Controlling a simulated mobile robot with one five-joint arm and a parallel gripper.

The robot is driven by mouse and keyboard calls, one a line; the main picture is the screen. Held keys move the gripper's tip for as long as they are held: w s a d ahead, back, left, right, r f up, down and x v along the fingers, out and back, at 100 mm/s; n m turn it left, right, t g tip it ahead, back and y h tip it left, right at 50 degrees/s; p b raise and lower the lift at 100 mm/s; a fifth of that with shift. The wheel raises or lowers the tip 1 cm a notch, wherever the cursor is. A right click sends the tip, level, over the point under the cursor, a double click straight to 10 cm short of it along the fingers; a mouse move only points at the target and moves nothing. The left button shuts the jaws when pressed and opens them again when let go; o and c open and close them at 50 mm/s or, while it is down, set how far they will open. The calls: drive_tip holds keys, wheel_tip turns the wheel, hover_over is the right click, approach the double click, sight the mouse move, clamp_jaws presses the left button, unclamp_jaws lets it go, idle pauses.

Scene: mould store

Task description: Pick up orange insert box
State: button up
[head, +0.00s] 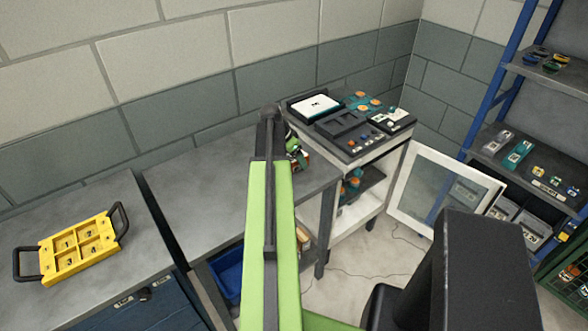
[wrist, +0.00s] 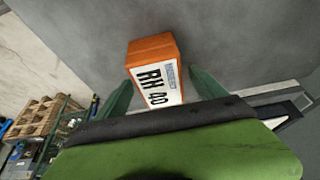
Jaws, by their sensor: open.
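The orange insert box (wrist: 152,50) stands on the grey bench top (wrist: 230,40) in the wrist view, with a white label reading RH 40 facing me. My gripper (wrist: 161,82) is open, with one green finger to the left of the box and one to the right. The fingertips reach about the box's near part, and I see no clear contact. In the head view my gripper (head: 297,153) is at the bench's right end, mostly behind my green arm. The box is largely hidden there.
A yellow carrier (head: 80,250) with two black handles lies on the left bench. A cart (head: 350,125) with trays and small parts stands to the right of my gripper. A white-framed panel (head: 440,190) leans near the blue shelf rack (head: 490,75). The middle bench top is clear.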

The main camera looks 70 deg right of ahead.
drive_tip(key=shift+r, duration=0.1)
drive_tip(key=shift+f, duration=0.25)
idle(0.3)
drive_tip(key=shift+c, duration=0.4)
clamp_jaws()
